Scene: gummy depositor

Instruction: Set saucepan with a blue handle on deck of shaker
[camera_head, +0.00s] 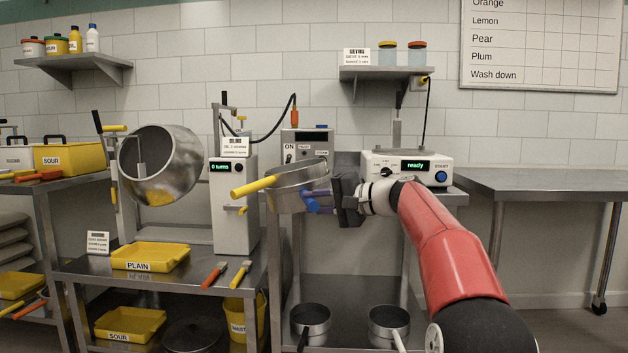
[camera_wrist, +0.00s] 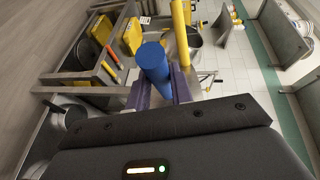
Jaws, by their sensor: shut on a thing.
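My gripper (camera_head: 320,196) is shut on a blue handle (camera_head: 312,206), raised in front of the middle bench. In the wrist view the blue handle (camera_wrist: 153,62) stands between the purple fingers (camera_wrist: 158,90). A steel pan body (camera_head: 298,182) shows just left of my gripper. A yellow handle (camera_head: 253,187) sticks out left from that spot; whether it belongs to a second pan is unclear. A white unit (camera_head: 405,165) with a green "ready" display and blue START knob stands behind my wrist, which partly hides it.
Two pans (camera_head: 311,322) (camera_head: 388,324) sit on the lower shelf. A white "0 turns" machine (camera_head: 233,205) and a tilted steel drum (camera_head: 160,165) stand left. Yellow trays (camera_head: 150,256) and tools lie on the left bench. The right table (camera_head: 540,181) is bare.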

